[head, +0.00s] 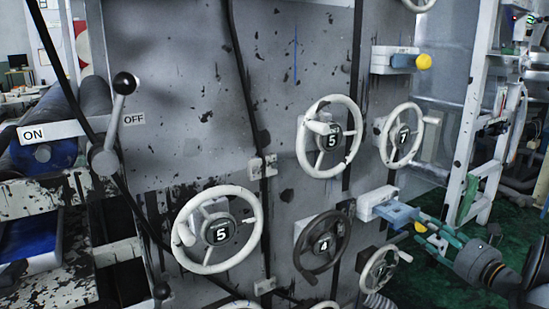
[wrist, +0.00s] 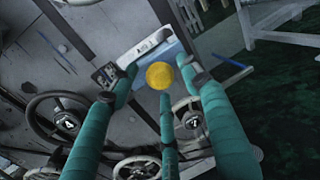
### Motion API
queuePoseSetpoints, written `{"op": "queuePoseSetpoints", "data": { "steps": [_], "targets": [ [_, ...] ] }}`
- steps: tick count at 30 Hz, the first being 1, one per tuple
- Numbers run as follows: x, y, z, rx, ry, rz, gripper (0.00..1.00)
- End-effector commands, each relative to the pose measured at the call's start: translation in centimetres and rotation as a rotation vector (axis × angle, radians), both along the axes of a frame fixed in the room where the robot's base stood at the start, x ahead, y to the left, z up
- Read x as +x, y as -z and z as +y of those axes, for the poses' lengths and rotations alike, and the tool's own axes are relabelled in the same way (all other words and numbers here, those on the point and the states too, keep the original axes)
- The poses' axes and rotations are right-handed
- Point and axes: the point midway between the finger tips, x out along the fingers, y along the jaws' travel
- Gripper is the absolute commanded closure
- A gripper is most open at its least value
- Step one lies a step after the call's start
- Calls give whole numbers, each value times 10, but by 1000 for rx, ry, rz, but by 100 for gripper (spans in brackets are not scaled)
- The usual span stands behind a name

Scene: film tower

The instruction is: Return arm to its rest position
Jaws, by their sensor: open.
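My gripper (head: 432,230) is at the lower right of the head view, with its teal fingers pointing left toward the lower switch box (head: 378,203). This box has a blue lever (head: 402,214) with a yellow knob (head: 420,227). In the wrist view, my gripper's teal fingers (wrist: 158,82) are spread open around the yellow knob (wrist: 159,75). The white plate of the switch box (wrist: 144,48) lies just past the fingertips. I cannot tell whether any finger touches the knob. My arm (head: 490,272) comes in from the lower right edge.
Several numbered handwheels stick out of the grey panel, including a dark one (head: 322,246) and a white one (head: 400,135). An upper switch with a yellow knob (head: 424,62) sits above. A white frame (head: 475,120) stands right. Green floor (head: 410,270) shows around my arm.

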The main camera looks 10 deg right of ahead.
Motion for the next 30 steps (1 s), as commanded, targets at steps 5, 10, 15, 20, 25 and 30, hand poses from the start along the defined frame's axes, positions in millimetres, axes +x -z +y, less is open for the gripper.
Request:
{"op": "queuePoseSetpoints", "data": {
  "steps": [5,10,15,20,25,30],
  "targets": [
    [27,-2,6,1,0,0,52],
    [26,0,5,1,4,1,52],
    [19,0,6,2,1,1,52],
    [19,0,6,1,1,1,52],
    [19,0,6,1,0,1,52],
    [30,1,9,-1,-2,0,52]
  ]
}}
